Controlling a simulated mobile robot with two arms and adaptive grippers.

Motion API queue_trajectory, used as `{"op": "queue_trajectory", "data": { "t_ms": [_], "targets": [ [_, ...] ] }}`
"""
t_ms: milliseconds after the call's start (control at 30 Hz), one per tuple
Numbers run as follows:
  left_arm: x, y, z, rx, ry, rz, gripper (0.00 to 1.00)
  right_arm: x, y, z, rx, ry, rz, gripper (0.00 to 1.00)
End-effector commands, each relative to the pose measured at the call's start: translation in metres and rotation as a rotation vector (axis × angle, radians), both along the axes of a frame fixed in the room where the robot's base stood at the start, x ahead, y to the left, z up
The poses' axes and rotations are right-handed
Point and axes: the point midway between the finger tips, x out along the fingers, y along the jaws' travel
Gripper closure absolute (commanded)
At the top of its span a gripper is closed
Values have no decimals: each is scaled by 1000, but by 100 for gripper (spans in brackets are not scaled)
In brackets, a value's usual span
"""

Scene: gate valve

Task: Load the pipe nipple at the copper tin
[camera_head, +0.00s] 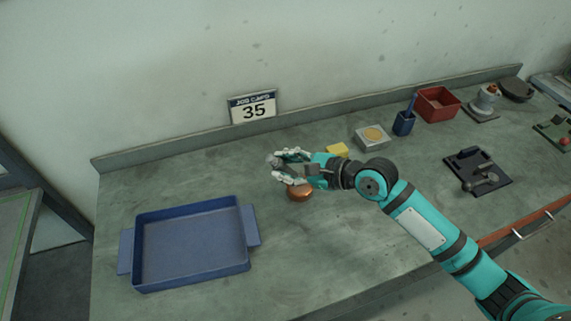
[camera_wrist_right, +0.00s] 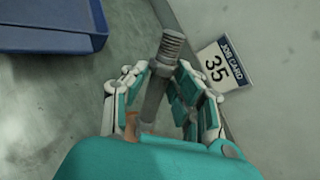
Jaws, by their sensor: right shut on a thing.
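My right gripper (camera_head: 279,168) is above the workbench, near the middle of the head view. It is shut on a grey metal pipe nipple with a threaded end, which shows between the fingers in the right wrist view (camera_wrist_right: 155,88). In the head view only a small grey end of the nipple (camera_head: 272,160) shows. The copper tin (camera_head: 299,193) stands on the bench just below the gripper and is partly hidden by it. In the right wrist view a bit of copper colour (camera_wrist_right: 131,124) shows behind the fingers. My left gripper is not in view.
A blue tray (camera_head: 246,255) lies at the left of the bench. A job card reading 35 (camera_head: 253,107) stands at the back. A yellow block (camera_head: 338,150), a silver tin (camera_head: 371,136), a blue cup (camera_head: 403,124) and a red bin (camera_head: 437,104) stand to the right.

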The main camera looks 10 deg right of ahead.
Motion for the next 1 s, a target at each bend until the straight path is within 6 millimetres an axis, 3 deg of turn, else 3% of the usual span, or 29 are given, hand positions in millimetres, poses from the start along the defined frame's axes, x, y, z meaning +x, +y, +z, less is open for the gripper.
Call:
{"op": "queue_trajectory", "data": {
  "t_ms": [1000],
  "targets": [
    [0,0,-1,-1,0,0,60,0,0,-7,1,1,0,100]
  ]
}}
